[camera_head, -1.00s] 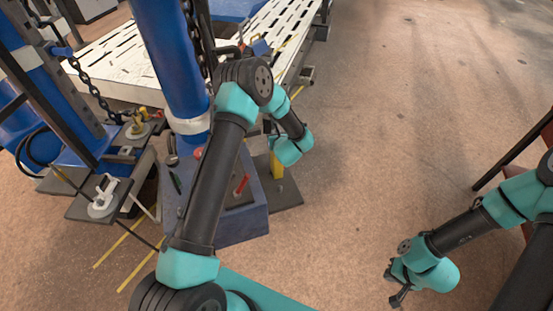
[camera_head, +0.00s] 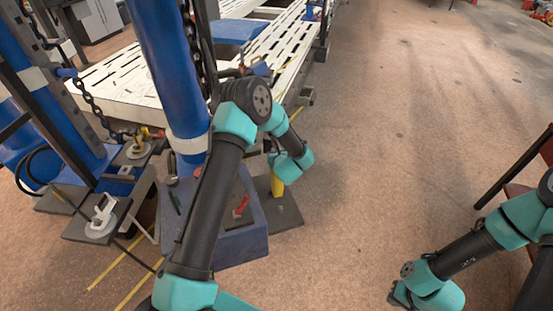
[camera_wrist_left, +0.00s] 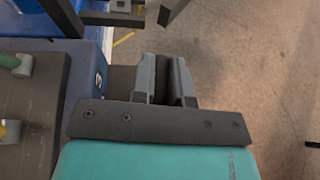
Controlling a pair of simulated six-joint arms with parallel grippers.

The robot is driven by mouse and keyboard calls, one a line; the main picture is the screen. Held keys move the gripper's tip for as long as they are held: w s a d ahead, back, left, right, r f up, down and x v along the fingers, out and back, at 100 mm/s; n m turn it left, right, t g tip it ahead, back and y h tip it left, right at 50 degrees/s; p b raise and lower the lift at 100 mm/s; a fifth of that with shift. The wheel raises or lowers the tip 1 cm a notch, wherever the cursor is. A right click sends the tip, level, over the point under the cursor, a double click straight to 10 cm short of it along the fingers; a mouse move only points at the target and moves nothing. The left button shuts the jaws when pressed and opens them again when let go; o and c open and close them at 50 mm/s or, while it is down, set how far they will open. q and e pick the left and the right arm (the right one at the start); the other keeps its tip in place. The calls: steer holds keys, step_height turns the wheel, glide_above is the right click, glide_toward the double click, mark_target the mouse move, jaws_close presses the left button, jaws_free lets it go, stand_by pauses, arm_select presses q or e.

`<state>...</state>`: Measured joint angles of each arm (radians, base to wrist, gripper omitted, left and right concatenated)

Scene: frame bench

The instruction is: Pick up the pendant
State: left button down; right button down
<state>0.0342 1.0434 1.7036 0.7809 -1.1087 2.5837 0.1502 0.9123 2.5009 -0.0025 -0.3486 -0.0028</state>
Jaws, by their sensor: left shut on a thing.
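My left gripper (camera_wrist_left: 163,70) is shut on a narrow dark thing (camera_wrist_left: 163,85), seen between its two grey fingers in the left wrist view. This seems to be the pendant, but little of it shows. In the head view my left gripper (camera_head: 270,145) is small and partly hidden by its own teal wrist, beside the blue column, above the blue box. The pendant cannot be made out there. My right gripper (camera_head: 397,297) is low at the right, over open floor and away from the bench. It is cut by the bottom edge, so its fingers are unclear.
A blue column (camera_head: 172,75) with a chain stands left of my left gripper. A blue box (camera_head: 240,240) with small tools on top is below. The white slotted bench (camera_head: 118,78) lies behind. A red chair (camera_head: 518,192) is at the right. The middle floor is clear.

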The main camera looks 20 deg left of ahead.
arm_select(q)
step_height(320, 180, up, 8)
steer(key=shift+r, duration=0.25)
steer(key=shift+f, duration=0.1)
stand_by(0.5)
steer(key=shift+f, duration=4.9)
stand_by(1.9)
